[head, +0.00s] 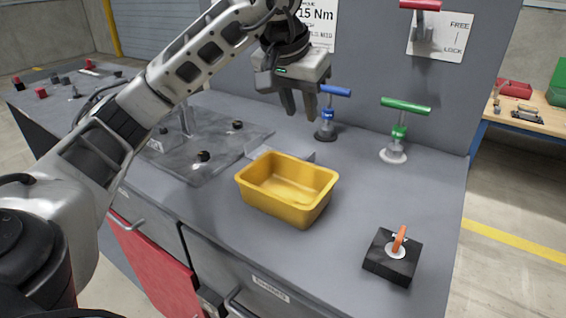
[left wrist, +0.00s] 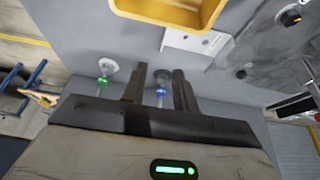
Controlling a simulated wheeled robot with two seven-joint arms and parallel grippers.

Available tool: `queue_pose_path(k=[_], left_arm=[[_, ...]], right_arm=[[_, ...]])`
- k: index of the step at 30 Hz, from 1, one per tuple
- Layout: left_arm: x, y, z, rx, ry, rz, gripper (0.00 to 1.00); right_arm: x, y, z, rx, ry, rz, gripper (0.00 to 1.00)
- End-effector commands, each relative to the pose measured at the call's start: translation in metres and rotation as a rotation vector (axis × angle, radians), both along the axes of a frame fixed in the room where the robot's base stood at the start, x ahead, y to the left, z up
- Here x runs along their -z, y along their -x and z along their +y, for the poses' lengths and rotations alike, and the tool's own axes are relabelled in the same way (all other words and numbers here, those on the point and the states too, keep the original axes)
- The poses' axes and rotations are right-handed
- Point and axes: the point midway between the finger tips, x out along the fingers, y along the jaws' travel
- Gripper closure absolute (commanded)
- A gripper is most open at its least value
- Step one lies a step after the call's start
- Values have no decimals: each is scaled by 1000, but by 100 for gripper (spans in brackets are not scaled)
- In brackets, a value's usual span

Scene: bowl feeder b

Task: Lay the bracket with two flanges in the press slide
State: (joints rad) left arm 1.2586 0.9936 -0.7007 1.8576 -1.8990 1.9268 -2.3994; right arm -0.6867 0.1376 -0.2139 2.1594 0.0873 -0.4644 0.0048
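My left gripper (head: 301,115) hangs above the back of the grey bench, behind the yellow bin. Its two fingers are apart with nothing between them; the gap also shows in the left wrist view (left wrist: 159,70). A pale grey metal piece (head: 299,152) lies behind the yellow bin and is partly hidden by it. In the left wrist view this piece (left wrist: 190,40) shows a flat face with small holes. I cannot tell for sure whether it is the two-flange bracket or part of the press slide. No other clear bracket or slide shows. My right gripper is out of view.
The yellow bin (head: 288,215) looks empty. A grey plate with black knobs (head: 190,172) lies left. Blue (head: 326,115) and green (head: 394,150) handled clamps stand at the back. A black block with an orange lever (head: 385,262) is front right. The bench's right middle is clear.

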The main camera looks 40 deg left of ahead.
Motion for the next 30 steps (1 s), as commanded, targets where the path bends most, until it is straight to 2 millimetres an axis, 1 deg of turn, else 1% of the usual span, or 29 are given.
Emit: queue_pose_path(k=[1,3,9,12,19,24,27,30], left_arm=[[11,-3,1,-1,0,6,71],[26,-9,1,-1,1,7,71],[64,-25,3,-1,1,5,71],[76,-31,4,-1,2,3,71],[91,-36,6,-1,2,2,71],[114,-43,13,-2,1,5,71],[127,-48,13,-1,2,4,71],[133,-51,13,0,2,1,71]], right_arm=[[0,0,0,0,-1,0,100],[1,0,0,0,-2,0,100],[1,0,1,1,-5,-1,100],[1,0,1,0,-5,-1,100],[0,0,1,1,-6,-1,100],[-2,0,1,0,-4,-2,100],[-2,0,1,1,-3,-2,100],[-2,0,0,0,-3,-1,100]])
